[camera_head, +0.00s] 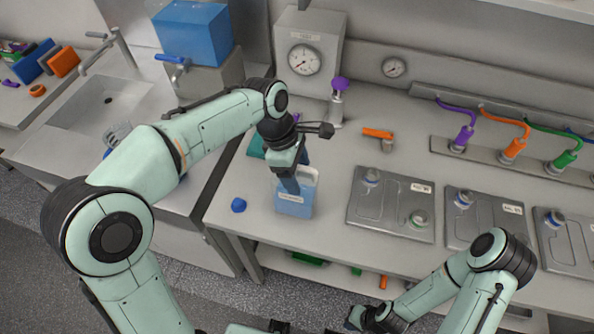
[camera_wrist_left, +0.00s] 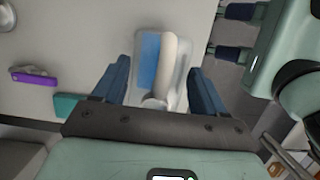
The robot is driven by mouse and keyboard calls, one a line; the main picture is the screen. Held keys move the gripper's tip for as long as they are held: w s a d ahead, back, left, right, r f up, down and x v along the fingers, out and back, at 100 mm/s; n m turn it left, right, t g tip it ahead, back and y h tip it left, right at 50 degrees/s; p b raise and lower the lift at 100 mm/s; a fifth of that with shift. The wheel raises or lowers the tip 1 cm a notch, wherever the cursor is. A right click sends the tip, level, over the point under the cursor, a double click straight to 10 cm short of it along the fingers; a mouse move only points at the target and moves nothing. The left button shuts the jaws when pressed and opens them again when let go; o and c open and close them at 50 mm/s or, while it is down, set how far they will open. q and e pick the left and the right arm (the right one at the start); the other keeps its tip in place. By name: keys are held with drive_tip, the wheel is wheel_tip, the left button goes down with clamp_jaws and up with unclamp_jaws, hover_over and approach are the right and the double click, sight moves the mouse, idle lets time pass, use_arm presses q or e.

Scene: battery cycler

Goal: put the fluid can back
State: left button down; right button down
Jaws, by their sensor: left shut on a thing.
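The fluid can (camera_head: 295,204) is a translucent white container with blue fluid and a label, upright near the bench's front edge. In the left wrist view the can (camera_wrist_left: 150,62) lies between the two blue fingers, with its pale handle towards me. My left gripper (camera_head: 297,172) is shut on the can from above. Its fingers hide part of the can's top, and I cannot tell whether the can's base touches the bench. My right gripper (camera_head: 362,318) is low at the bottom edge, away from the can; its fingers are not clear.
A blue cap (camera_head: 238,205) lies left of the can. A grey battery plate (camera_head: 391,204) is close on its right, with more plates beyond. A teal item (camera_head: 257,146), a gauge box (camera_head: 308,55) and an orange-handled valve (camera_head: 380,135) stand behind. The sink (camera_head: 100,103) is left.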

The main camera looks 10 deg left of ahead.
use_arm(q)
drive_tip(key=shift+f, duration=0.1)
drive_tip(key=shift+f, duration=0.1)
drive_tip(key=shift+c, duration=0.3)
unclamp_jaws()
drive_tip(key=p+v, duration=0.2)
drive_tip(key=v, duration=1)
use_arm(e)
drive_tip(key=w+r, duration=0.3)
drive_tip(key=shift+s, duration=0.15)
